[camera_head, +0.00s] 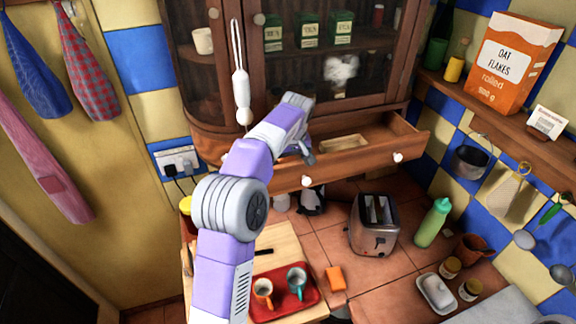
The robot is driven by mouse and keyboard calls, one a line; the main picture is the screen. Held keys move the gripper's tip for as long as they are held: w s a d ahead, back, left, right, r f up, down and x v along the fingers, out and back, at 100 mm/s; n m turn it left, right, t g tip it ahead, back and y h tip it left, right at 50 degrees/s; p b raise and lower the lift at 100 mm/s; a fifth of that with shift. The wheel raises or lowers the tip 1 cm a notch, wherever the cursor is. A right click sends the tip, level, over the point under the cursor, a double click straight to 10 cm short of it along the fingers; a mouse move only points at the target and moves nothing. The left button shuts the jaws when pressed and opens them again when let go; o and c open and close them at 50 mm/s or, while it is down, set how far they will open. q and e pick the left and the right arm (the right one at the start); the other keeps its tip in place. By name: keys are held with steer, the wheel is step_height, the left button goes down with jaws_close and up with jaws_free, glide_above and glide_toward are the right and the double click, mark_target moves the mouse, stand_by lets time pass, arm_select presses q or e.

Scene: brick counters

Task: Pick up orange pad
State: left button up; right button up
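The orange pad (335,279) is a small flat block. It lies on the brown tiled counter just right of the red tray, with nothing on it. My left arm comes up from the bottom, left of centre, and reaches to the open wooden drawer. My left gripper (308,153) is over the left part of this drawer, well above and away from the pad. Its fingers are small and partly hidden by the wrist, so I cannot tell whether they are open or shut. My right gripper is not in view.
A red tray (312,301) with two mugs sits left of the pad on a wooden board (285,245). A toaster (374,226) stands behind the pad, with a green bottle (433,223) farther right. The open drawer (365,158) juts out above the counter. Tiles around the pad are clear.

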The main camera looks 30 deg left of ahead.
arm_select(q)
steer(key=shift+c, duration=0.4)
steer(key=c, duration=1)
steer(key=shift+r, duration=0.1)
steer(key=shift+c, duration=0.2)
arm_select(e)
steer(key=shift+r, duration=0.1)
